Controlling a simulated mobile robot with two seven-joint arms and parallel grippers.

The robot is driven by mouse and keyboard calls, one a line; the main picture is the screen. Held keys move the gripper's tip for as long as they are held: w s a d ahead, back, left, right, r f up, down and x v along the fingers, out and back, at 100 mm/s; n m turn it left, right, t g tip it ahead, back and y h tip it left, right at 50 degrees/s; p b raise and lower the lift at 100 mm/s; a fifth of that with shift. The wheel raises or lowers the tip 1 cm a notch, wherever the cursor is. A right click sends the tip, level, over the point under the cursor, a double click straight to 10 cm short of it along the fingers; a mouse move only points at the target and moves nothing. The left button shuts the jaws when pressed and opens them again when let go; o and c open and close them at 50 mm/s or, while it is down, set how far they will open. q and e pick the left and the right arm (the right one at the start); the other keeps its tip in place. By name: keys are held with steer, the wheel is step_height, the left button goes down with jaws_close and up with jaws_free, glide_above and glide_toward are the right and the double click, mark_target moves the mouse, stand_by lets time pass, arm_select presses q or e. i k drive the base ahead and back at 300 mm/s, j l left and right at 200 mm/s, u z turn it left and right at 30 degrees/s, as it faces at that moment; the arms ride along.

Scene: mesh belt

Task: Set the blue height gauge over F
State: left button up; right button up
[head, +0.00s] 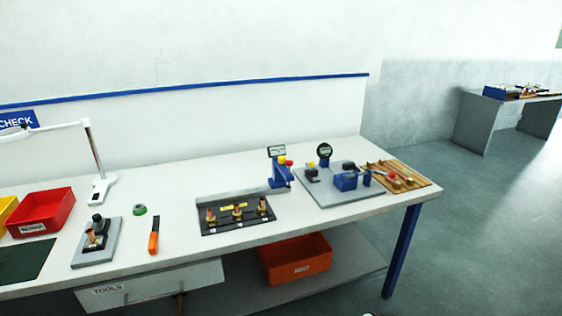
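A blue upright gauge (278,172) with a small display on top and a yellow and a red knob stands at the back right of a black fixture plate (222,226). It looks like the height gauge. Three copper-and-brass fittings stand on the plate: left (211,215), middle (238,213) and right (262,206). The plate's markings are too small to read, so I cannot tell which spot is F. Neither of my grippers shows in the head view.
Left are an orange-handled tool (154,237), green roll (140,210), grey fixture (105,252), red bin (45,208) and lamp (97,165).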

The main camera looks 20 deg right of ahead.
mark_target(280, 177)
steer(key=i+l+u, duration=0.15)
steer(key=l, duration=0.5)
steer(key=i+l+u, duration=0.1)
steer(key=l, duration=0.6)
steer(key=i+l+u, duration=0.15)
steer(key=l, duration=0.55)
